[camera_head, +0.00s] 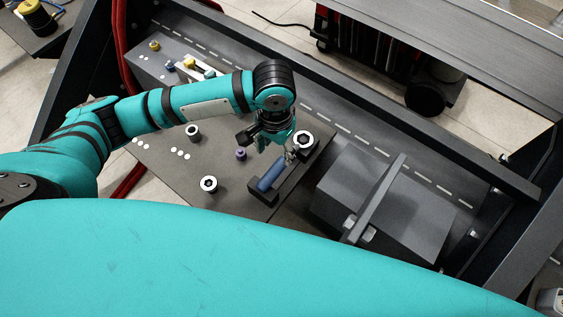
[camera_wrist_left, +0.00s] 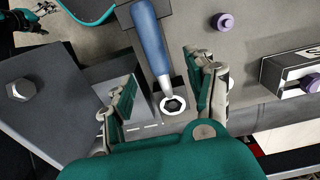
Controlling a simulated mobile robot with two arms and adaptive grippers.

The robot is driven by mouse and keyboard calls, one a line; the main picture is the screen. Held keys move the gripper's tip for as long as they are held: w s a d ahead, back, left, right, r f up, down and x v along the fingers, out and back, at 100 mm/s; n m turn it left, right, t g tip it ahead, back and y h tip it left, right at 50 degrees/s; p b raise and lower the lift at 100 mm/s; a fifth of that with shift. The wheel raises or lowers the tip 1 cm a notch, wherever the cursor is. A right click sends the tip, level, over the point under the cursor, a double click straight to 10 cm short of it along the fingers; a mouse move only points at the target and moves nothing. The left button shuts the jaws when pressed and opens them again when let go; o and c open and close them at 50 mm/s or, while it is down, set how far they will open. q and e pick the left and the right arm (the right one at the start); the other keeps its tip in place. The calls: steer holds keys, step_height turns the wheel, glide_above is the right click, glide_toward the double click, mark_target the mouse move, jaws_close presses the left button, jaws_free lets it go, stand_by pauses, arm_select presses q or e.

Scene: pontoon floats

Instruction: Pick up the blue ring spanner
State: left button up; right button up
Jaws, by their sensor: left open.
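The blue ring spanner (camera_head: 271,175) lies tilted in a dark holder (camera_head: 293,189) on the grey deck plate. Its blue handle also shows in the left wrist view (camera_wrist_left: 149,38); its metal end reaches down close to a white-ringed hex nut (camera_wrist_left: 173,105). My left gripper (camera_head: 277,147) is over the spanner's far end. In the left wrist view its two fingers (camera_wrist_left: 168,92) are spread on either side of the metal end, with a gap on both sides. A small teal and black part at that view's top left seems to be my right gripper (camera_wrist_left: 28,22); its jaws are unclear.
White-ringed hex nuts (camera_head: 193,132) and a purple knob (camera_head: 241,154) stand on the plate left of the holder. A grey box with a raised bar (camera_head: 376,196) stands close on the right. Dark frame beams (camera_head: 350,96) enclose the area.

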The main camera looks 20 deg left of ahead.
mark_target(280, 163)
arm_select(q)
steer(key=f, duration=0.7)
steer(key=shift+w+d+f, duration=0.2)
steer(key=shift+d+f, duration=0.1)
steer(key=shift+d, duration=0.05)
jaws_close()
steer(key=shift+r, duration=0.1)
